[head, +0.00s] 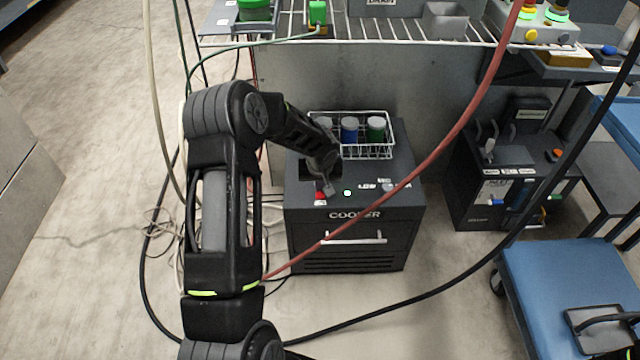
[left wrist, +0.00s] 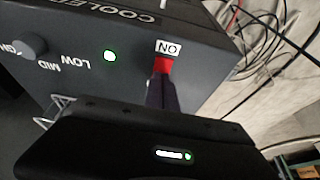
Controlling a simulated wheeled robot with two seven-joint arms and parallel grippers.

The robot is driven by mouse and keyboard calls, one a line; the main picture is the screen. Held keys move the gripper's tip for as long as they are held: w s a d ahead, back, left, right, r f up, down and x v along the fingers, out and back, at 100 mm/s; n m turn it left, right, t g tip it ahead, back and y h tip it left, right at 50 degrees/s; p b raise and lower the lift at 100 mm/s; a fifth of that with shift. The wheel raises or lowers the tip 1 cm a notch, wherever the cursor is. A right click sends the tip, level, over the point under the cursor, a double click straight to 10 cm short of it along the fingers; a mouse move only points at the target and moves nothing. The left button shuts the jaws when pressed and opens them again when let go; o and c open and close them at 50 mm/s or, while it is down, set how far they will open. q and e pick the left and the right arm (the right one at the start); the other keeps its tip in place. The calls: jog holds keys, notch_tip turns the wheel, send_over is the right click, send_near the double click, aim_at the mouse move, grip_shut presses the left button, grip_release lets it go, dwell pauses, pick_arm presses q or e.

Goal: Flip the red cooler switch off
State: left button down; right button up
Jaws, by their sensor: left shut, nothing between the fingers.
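The dark cooler (head: 300,232) stands on the floor below the rack, with COOLER lettering on its front. Its red switch (head: 320,196) is at the left of the top front edge. The red switch also shows in the left wrist view (left wrist: 163,66), beside a white ON label (left wrist: 168,48). A green light (head: 347,193) next to it is lit. My left gripper (head: 327,187) is shut and empty, with its tips (left wrist: 162,84) right at the switch. I cannot tell whether they touch it. The fingers hide part of the switch. My right gripper is not in view.
A wire basket (head: 367,156) with several jars sits on the cooler behind my gripper. A knob (left wrist: 34,45) with LOW and MID marks is beside the light. A red hose (head: 440,143) crosses in front of the cooler. A blue cart (head: 550,285) stands at right.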

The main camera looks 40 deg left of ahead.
aim_at(320, 197)
pick_arm(q)
jog(key=shift+s+d+f, duration=0.15)
jog(key=shift+s+d, duration=0.2)
jog(key=shift+s, duration=0.2)
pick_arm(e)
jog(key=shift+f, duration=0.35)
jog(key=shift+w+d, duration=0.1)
